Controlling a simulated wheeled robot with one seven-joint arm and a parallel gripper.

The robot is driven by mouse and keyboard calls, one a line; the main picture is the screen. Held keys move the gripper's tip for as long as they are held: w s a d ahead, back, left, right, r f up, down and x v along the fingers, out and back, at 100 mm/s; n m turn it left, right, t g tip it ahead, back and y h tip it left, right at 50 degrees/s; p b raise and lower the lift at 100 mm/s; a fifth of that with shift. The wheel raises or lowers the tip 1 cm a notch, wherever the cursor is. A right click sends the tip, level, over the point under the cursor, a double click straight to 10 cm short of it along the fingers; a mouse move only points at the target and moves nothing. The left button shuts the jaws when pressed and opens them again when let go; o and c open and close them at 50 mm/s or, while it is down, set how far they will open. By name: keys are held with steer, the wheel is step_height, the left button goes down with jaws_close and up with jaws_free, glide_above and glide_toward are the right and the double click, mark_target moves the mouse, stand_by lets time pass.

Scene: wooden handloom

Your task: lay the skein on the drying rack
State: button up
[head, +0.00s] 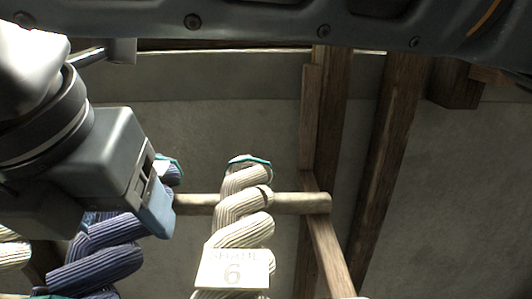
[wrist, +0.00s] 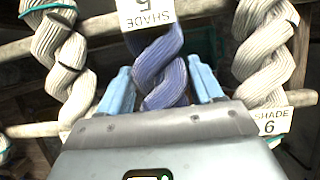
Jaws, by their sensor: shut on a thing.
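A blue twisted skein (wrist: 160,68) with an upside-down "SHADE 5" tag (wrist: 147,10) is between the pale blue fingers of my gripper (wrist: 160,76) in the wrist view. The gripper is shut on it. In the head view my gripper (head: 157,205) is at the left, and the blue skein (head: 100,262) shows below and behind it, partly hidden. The drying rack has a wooden rail (head: 300,203), which also shows in the wrist view (wrist: 100,26). I cannot tell whether the blue skein touches the rail.
A cream skein (head: 243,215) tagged "SHADE 6" hangs on the rail, right of my gripper. Another pale skein (wrist: 62,60) is on the other side of the blue one. Wooden posts (head: 380,140) stand at the right, before a plain wall.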

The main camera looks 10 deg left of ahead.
steer(key=shift+f, duration=0.2)
steer(key=o, duration=1.3)
steer(key=shift+v, duration=3.9)
